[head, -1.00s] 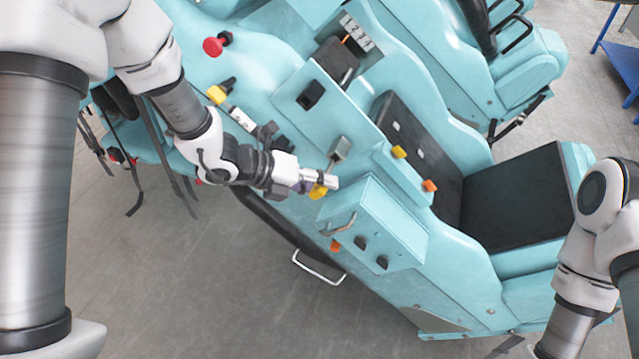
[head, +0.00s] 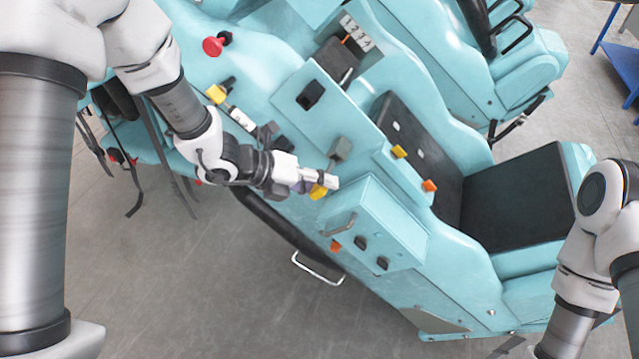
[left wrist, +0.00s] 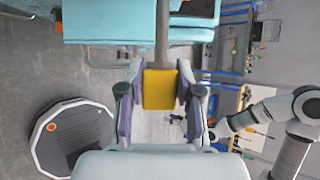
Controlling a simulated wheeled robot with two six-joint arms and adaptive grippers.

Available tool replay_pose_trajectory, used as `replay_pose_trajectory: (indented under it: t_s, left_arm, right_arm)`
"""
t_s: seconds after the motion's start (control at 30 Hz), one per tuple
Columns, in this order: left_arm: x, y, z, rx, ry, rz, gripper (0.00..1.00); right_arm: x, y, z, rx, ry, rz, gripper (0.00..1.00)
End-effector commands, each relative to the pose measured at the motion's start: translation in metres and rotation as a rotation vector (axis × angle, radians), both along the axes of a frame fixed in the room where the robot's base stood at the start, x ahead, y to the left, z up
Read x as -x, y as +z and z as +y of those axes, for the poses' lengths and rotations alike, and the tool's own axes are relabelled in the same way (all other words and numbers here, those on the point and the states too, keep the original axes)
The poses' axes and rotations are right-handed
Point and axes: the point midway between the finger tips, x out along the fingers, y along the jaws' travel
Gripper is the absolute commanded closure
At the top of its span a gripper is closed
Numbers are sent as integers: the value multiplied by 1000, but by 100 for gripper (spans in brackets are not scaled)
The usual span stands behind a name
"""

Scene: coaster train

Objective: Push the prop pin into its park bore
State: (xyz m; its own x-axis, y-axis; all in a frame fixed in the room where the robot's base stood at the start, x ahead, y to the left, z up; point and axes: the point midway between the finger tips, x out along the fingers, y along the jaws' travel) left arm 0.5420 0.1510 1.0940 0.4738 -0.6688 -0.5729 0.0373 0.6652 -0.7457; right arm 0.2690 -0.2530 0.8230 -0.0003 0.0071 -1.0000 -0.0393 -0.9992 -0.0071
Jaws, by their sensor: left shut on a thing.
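My left gripper (head: 326,182) is shut on a yellow block (head: 318,191) beside the near teal box in the head view. In the left wrist view the same yellow block (left wrist: 160,88) sits between the two fingers (left wrist: 159,98) with a grey shaft (left wrist: 161,35) running up from it. It looks like the prop pin's head, held from both sides. The shaft's far end goes out of the wrist picture, and I cannot make out the park bore. My right arm (head: 590,240) is at the right in the head view; its gripper is not clear in either view.
The teal train body (head: 420,190) fills the middle. A teal box (head: 372,225) with a handle and knobs lies right of the gripper. A grey block (head: 340,148) on a stem stands just above. A red knob (head: 213,46) is farther back. Open floor (head: 200,290) lies in front.

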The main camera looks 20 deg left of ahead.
Motion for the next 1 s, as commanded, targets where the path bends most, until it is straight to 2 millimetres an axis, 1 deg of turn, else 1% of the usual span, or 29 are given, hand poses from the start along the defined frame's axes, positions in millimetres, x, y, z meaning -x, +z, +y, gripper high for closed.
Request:
replay_pose_trajectory:
  t_s: [0.17, 1.0]
  left_arm:
    - [-1, 0, 0, 0, 0, 0, 100]
    - [-22, 1, -1, 1, 0, 0, 100]
  right_arm:
    - [0, 1, 0, 0, 0, 0, 60]
    - [0, 9, 0, 0, 0, 0, 60]
